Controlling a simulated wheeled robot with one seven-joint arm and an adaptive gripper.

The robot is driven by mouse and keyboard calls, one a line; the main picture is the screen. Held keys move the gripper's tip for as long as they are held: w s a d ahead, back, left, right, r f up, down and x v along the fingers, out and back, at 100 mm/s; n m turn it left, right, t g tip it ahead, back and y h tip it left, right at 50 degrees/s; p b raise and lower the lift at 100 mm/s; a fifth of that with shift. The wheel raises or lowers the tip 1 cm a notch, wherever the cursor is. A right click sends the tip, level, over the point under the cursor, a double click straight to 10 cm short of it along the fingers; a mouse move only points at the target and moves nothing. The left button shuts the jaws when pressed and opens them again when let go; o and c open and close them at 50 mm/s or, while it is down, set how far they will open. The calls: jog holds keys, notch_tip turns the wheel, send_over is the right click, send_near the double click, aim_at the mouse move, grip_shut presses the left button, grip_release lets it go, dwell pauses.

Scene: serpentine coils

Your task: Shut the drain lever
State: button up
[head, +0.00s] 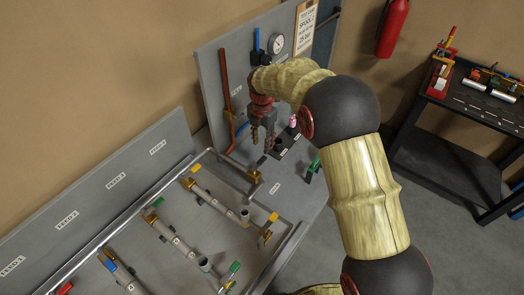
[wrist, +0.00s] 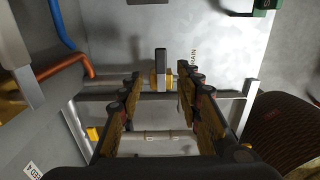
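The drain lever (wrist: 161,58) has a dark grey handle on a brass valve body (wrist: 160,79). In the wrist view it stands between my fingertips, a little beyond them, beside a label reading DRAIN (wrist: 193,54). In the head view the dark handle (head: 262,161) shows above the brass valve (head: 254,178) at the tray's back corner. My gripper (head: 262,138) points down above it. In the wrist view my gripper (wrist: 159,84) is open, one finger on each side, with nothing held. I cannot tell whether a finger touches the lever.
A copper pipe (wrist: 65,66) and a blue pipe (wrist: 61,25) run at the left. A green-handled part (head: 313,168) stands on the plate to the right. The tray (head: 292,243) holds several pipes with valves. A tool cart (head: 440,150) stands farther right.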

notch_tip(320, 180, up, 4)
jog(key=shift+f, duration=0.15)
dwell(0.6)
